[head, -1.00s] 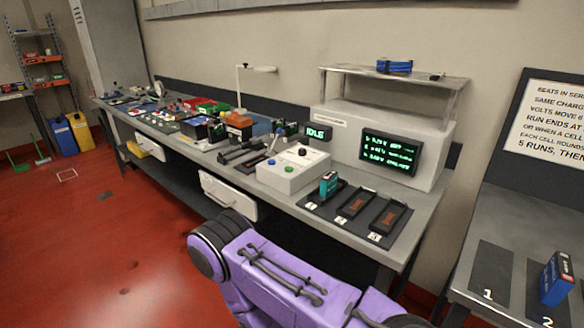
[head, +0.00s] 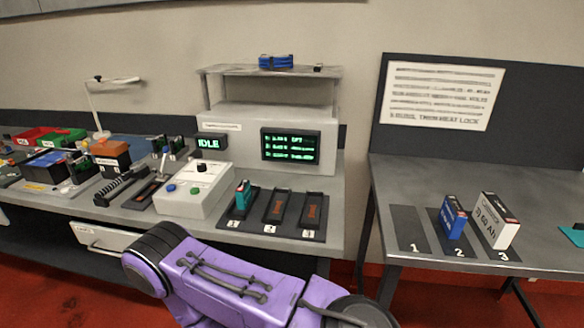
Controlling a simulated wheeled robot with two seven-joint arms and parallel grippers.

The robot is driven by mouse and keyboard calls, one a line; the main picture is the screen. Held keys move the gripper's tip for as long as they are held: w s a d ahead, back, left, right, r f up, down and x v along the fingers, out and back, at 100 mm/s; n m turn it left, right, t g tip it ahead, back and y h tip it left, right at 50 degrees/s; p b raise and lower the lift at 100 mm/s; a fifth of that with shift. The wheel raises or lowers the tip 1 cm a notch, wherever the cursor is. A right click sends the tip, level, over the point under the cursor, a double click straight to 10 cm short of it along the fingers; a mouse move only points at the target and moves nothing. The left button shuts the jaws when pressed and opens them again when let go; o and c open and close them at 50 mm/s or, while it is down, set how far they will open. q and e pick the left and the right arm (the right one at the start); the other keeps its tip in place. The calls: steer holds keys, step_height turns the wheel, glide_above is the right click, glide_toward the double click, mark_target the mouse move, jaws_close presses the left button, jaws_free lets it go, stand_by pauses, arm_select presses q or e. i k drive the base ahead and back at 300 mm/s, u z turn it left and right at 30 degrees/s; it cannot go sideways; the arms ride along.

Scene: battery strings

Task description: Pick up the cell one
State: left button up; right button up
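A small teal cell (head: 242,194) stands upright in seat 1 of a dark three-seat tray (head: 312,235) on the left bench. Seats 2 and 3 of that tray hold no cell. On the right table, the dark pad marked 1 (head: 408,222) is bare. A blue block (head: 452,219) stands on the pad marked 2, and a white block with dark print (head: 492,222) stands on the pad marked 3. I cannot tell which of these is cell one. A purple arm link of mine crosses the bottom; neither gripper shows.
A white control box (head: 195,190) stands left of the tray. Behind are an IDLE display (head: 210,143) and a green-text screen (head: 290,146). A gap separates bench and right table (head: 420,180). A teal item (head: 574,236) lies at the right edge.

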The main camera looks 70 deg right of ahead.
mark_target(243, 191)
steer(key=z, duration=2.35)
